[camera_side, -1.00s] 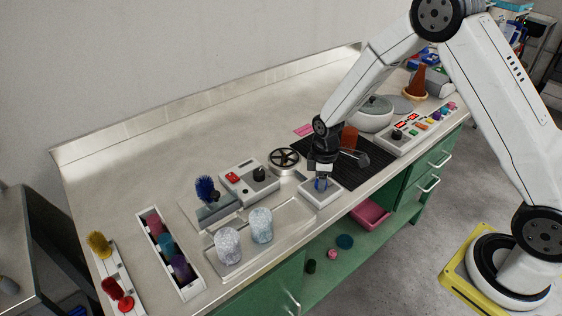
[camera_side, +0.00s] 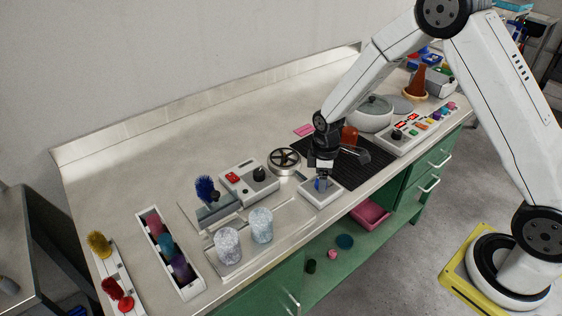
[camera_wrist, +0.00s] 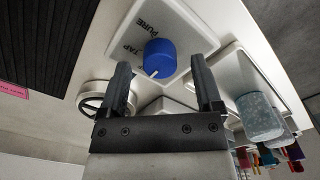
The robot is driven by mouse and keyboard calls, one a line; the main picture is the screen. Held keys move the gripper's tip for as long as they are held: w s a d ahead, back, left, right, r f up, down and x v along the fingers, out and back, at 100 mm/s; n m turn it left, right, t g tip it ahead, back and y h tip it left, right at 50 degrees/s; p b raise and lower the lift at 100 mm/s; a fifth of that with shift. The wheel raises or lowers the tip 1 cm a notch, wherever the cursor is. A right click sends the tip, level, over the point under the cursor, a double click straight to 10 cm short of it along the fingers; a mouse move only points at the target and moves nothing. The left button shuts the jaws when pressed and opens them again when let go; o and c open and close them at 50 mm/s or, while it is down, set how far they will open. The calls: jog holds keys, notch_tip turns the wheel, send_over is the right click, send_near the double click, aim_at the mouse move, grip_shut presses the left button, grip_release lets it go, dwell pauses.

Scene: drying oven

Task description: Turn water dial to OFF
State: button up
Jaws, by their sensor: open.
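The water dial is a blue round knob (camera_wrist: 161,56) on a white box (camera_wrist: 182,28) marked TAP and PURE.
A handwheel (camera_side: 284,160) and a control box (camera_side: 249,182) with a black knob stand left of the dial. Two speckled cups (camera_side: 261,225) are in front left. A black ribbed mat (camera_side: 372,160) and an orange item (camera_side: 349,136) lie behind right.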

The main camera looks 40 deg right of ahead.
jog(key=shift+r, duration=3.4)
jog(key=shift+s, duration=0.15)
jog(key=shift+s+r, duration=0.2)
jog(key=shift+r, duration=0.05)
jog(key=s+a+r+m+t, duration=0.1)
jog(key=s+r+m, duration=0.3)
jog(key=s+m, duration=0.5)
jog(key=shift+s+r+t, duration=0.35)
jog(key=shift+s+t, duration=0.45)
jog(key=shift+s, duration=1.95)
